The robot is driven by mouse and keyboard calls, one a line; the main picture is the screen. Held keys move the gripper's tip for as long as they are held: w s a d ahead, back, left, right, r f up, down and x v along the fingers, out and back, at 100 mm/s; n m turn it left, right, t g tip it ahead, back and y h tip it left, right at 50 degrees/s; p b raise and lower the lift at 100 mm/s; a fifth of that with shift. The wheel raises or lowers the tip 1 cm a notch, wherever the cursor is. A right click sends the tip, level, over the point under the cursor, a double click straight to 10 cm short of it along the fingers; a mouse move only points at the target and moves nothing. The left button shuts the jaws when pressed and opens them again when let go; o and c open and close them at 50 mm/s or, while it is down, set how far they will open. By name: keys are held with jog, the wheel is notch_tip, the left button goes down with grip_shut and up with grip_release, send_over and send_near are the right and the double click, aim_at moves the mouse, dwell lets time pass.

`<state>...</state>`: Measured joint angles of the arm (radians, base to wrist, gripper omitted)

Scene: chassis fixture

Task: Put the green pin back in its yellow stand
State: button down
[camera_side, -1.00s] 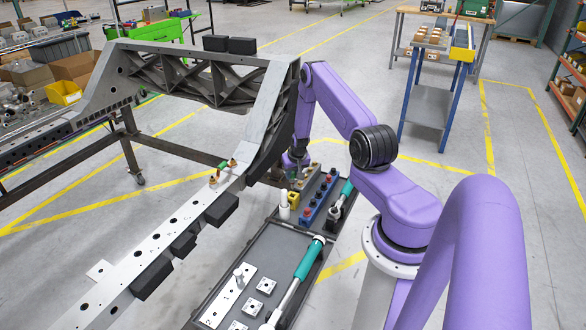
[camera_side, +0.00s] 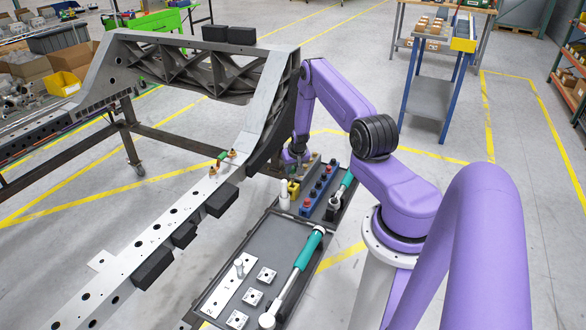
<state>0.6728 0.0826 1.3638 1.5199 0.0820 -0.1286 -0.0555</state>
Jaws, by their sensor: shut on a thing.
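The yellow stand (camera_side: 293,189) is a small block at the far left end of the dark tray, beside a white cylinder. My gripper (camera_side: 295,173) is small and far off in this view, directly above the yellow stand and very close to it. It is shut on the green pin, which is mostly hidden between the gripper and the stand. I cannot tell whether the pin's tip is inside the stand or just over it. Another small green part (camera_side: 222,157) with brass-coloured fittings sits on the chassis rail.
The grey chassis frame (camera_side: 265,105) rises close to the left of my gripper. The tray (camera_side: 262,238) holds the white cylinder (camera_side: 284,194), a blue rack (camera_side: 318,189) with red and dark knobs, a teal-handled tool (camera_side: 309,250) and metal plates.

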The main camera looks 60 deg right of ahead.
aim_at(294, 174)
jog(key=shift+f, duration=2.4)
dwell(0.9)
jog(key=c, duration=0.8)
grip_release()
jog(key=shift+c, duration=0.4)
jog(key=shift+r, duration=3.55)
